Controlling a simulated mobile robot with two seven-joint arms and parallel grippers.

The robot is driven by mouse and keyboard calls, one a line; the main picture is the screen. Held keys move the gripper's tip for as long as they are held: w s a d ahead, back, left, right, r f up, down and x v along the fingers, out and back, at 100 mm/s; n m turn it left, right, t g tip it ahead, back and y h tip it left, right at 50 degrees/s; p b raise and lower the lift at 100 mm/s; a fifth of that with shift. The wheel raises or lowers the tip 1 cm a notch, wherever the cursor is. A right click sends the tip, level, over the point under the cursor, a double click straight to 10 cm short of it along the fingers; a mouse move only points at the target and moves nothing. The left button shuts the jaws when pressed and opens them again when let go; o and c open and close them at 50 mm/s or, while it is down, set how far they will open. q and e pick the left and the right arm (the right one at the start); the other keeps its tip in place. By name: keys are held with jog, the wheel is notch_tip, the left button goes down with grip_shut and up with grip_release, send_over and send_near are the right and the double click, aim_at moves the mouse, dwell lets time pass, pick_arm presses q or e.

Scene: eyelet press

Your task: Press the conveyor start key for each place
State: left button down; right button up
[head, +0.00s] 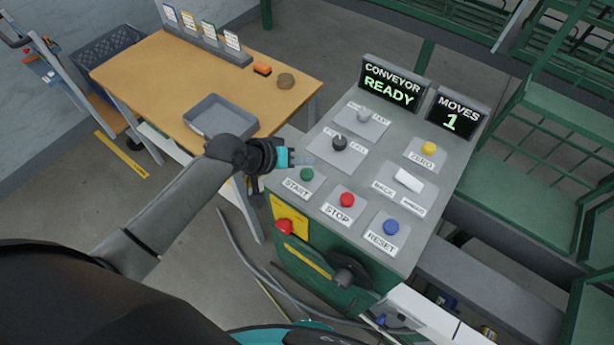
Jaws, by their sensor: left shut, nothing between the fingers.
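The green START key (306,174) sits at the near left corner of the grey console top (330,210). The red STOP key (347,200) and blue RESET key (391,227) lie in a row to its right. A display (391,83) reads CONVEYOR READY, and a second display (457,115) reads MOVES 1. My left gripper (293,158) is shut and empty, its tips just behind and left of the START key in the picture. I cannot tell whether it touches the console. My right gripper is not in view.
A yellow ZERO key (429,148), a black knob (339,143) and a white switch (408,180) are on the console. A red button (284,227) is on its front. A wooden table (150,75) with a grey tray (192,119) stands left. Green racks (530,150) stand right.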

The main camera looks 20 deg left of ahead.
aim_at(307, 174)
pick_arm(q)
jog(key=shift+f+b, duration=0.4)
jog(key=shift+f, duration=0.55)
jog(key=shift+f, duration=0.1)
dwell(1.3)
jog(key=shift+f, duration=0.3)
